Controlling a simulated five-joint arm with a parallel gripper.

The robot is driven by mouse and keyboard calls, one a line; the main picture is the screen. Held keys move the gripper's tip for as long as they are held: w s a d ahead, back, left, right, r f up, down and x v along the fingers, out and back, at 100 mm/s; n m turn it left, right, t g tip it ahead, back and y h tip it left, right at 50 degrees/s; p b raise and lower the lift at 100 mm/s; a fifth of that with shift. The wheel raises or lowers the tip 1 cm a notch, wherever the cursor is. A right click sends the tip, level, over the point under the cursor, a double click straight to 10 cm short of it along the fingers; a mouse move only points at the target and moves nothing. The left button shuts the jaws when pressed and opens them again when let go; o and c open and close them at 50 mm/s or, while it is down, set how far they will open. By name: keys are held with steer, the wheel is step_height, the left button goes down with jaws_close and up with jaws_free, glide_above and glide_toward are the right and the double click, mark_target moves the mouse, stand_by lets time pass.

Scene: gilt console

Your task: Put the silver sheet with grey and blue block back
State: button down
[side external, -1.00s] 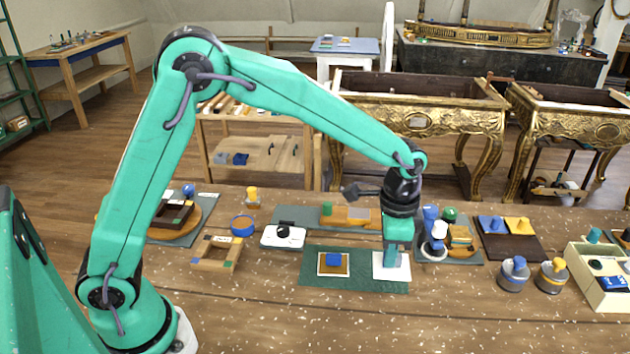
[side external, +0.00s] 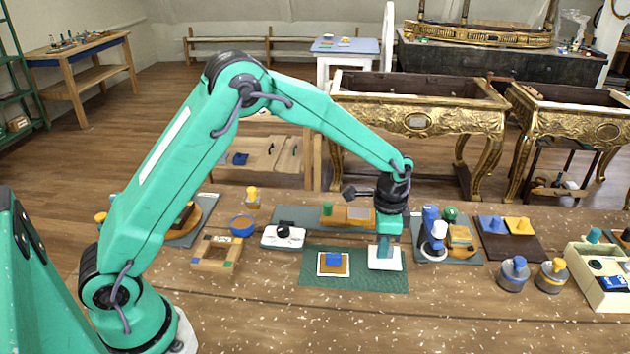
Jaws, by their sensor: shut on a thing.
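A silver-white sheet (side external: 396,262) is at the right part of the green mat (side external: 352,281). My gripper (side external: 384,254) points straight down over its middle and is shut on the small block on the sheet. The fingers mostly hide that block, so its grey and blue parts cannot be made out. The sheet looks level and seems slightly above the mat, though the gap is hard to judge. To its left on the mat lies another white-edged sheet (side external: 321,273) with an orange layer and a blue block (side external: 333,260).
A white device with a black knob (side external: 283,236) and an open wooden frame (side external: 217,254) are to the left. A grey board with blue and white parts (side external: 434,246) is close on the right. Two round knobbed weights (side external: 513,274) (side external: 550,276) stand farther right. The front of the table is clear.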

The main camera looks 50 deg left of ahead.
steer(key=shift+f, duration=1.45)
steer(key=shift+f, duration=0.1)
steer(key=c, duration=1.4)
jaws_free()
steer(key=shift+c, duration=0.2)
step_height(320, 180, up, 11)
steer(key=shift+r, duration=0.6)
